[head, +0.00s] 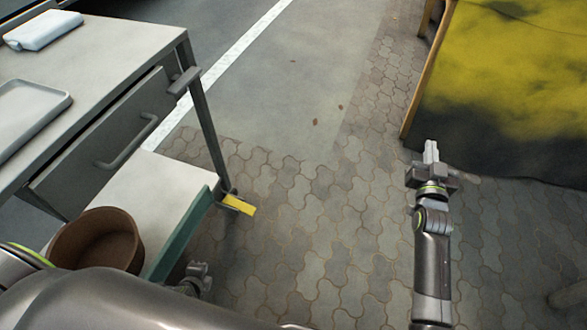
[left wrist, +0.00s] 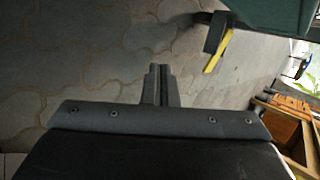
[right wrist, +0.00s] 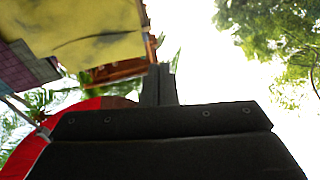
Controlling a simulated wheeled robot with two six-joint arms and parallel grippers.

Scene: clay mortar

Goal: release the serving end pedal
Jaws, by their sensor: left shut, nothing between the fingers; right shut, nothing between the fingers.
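The yellow pedal (head: 238,204) sticks out at the foot of the cart's near right leg, close to the paving. It also shows in the left wrist view (left wrist: 217,52), above and right of my fingertips. My left gripper (head: 198,268) is low beside the cart, nearer to me than the pedal and apart from it. Its fingers (left wrist: 161,72) are shut and empty. My right gripper (head: 431,150) is shut and empty, out over the paving at the right. The right wrist view shows its fingers (right wrist: 159,72) against bright sky. The wheel by the pedal is mostly hidden.
The cart (head: 130,45) stands at the left, with a drawer (head: 105,140), a grey tray (head: 35,108) and a white case (head: 43,30). A brown bowl (head: 100,240) sits on its lower shelf. A yellow cloth-covered stand (head: 510,80) is at the right. Paving between is clear.

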